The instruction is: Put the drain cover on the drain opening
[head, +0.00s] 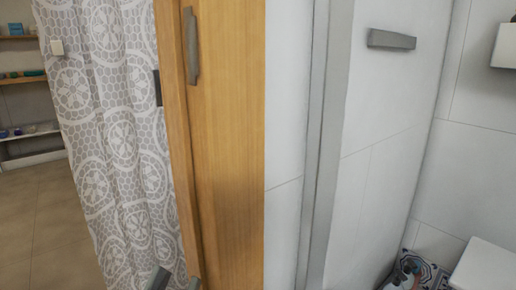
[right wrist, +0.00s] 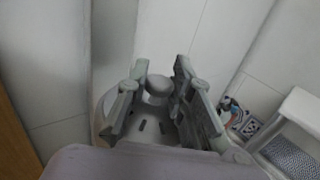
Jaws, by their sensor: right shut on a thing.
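In the right wrist view my right gripper (right wrist: 160,92) has its two grey fingers around a grey round knob-like part (right wrist: 157,85). This looks like part of the drain cover (right wrist: 104,108), a pale round piece with dark slots, partly hidden behind the fingers. My right gripper is not seen in the head view. The drain opening is not seen in either view.
A wooden panel (head: 225,150) and a patterned curtain (head: 110,130) stand at the left, with shelves (head: 25,80) beyond. A white tiled wall (head: 375,170) has a grey handle (head: 391,40). Patterned floor (head: 425,266) and a white fixture (head: 488,265) lie at lower right.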

